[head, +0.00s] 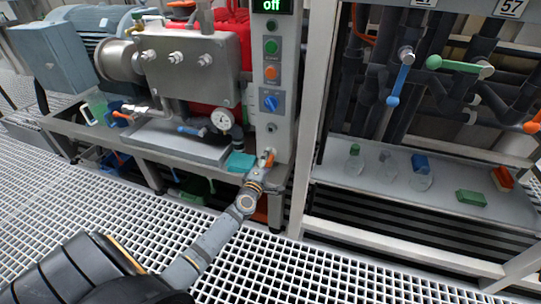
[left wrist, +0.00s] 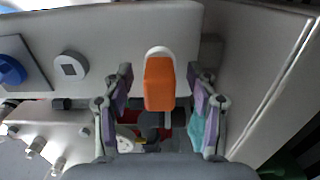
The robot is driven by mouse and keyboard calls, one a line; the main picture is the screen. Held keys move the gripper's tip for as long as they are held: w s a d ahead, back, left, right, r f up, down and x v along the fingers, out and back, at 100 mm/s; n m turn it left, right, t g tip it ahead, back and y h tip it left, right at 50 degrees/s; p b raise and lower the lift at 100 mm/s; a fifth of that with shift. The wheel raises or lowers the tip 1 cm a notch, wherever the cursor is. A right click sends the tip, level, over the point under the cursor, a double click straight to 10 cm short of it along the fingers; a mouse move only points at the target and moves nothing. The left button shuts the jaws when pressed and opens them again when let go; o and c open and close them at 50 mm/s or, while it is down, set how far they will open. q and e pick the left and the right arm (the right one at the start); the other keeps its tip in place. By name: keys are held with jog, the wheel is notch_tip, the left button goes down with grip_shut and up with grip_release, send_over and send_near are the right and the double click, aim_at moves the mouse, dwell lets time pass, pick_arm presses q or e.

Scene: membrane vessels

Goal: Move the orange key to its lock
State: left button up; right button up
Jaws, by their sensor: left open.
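The orange key (head: 268,158) is at the lower end of the grey control panel (head: 283,90). In the left wrist view the orange key (left wrist: 159,84) shows as an orange block with a white rounded piece behind its top and a pale stem below. My left gripper (head: 261,174) is at the key. In the left wrist view my left gripper (left wrist: 159,98) is open, with one finger on each side of the key and gaps between. A round fitting with a dark square (left wrist: 73,66), possibly the lock, is on the panel left of the key. My right gripper is out of view.
The panel carries a green button (head: 271,46), an orange button (head: 271,72) and a blue switch (head: 270,102). A teal block (head: 240,162) lies close left of my gripper. A frame post (head: 312,110) stands close right. Flasks (head: 387,168) stand on the right shelf.

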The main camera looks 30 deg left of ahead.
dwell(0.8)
pick_arm(q)
jog(key=shift+c, duration=0.2)
grip_shut()
jog(key=shift+s, duration=0.1)
jog(key=shift+p+v, duration=0.95)
jog(key=shift+v, duration=2)
